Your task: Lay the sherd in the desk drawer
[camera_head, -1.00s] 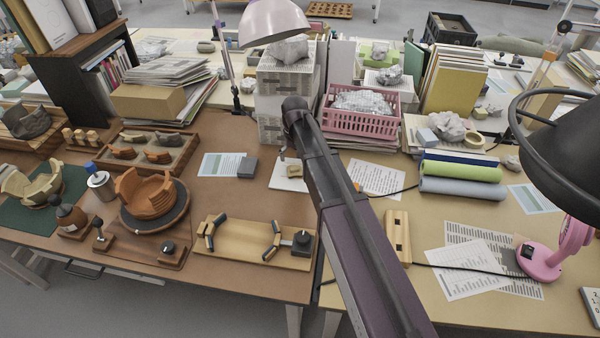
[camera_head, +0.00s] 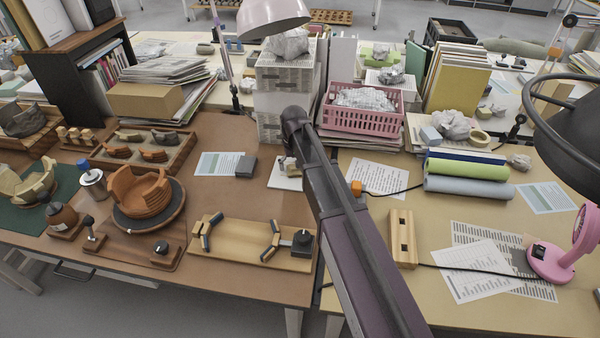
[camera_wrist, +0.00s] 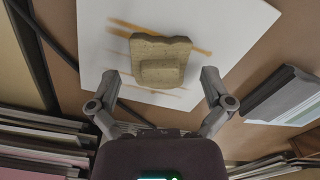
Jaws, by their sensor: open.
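A tan, blocky piece with a raised lower part (camera_wrist: 160,62), which may be the sherd, lies on a white sheet (camera_wrist: 230,30) with orange streaks. My gripper (camera_wrist: 160,80) is open and empty, its two fingers spread either side of the piece's near end in the wrist view. I cannot tell the height between them. In the head view my arm covers most of the gripper and part of the white sheet (camera_head: 280,182). A dark handle (camera_head: 72,272) shows under the brown desk's front edge at left; the drawer there looks shut.
On the brown desk are a broken orange bowl (camera_head: 140,190) on a turntable, a sherd tray (camera_head: 180,160) and a wooden board (camera_head: 240,255). A pink basket (camera_head: 365,122) and newsprint-covered boxes (camera_head: 285,85) stand behind. A grey block (camera_wrist: 285,95) lies right of the sheet.

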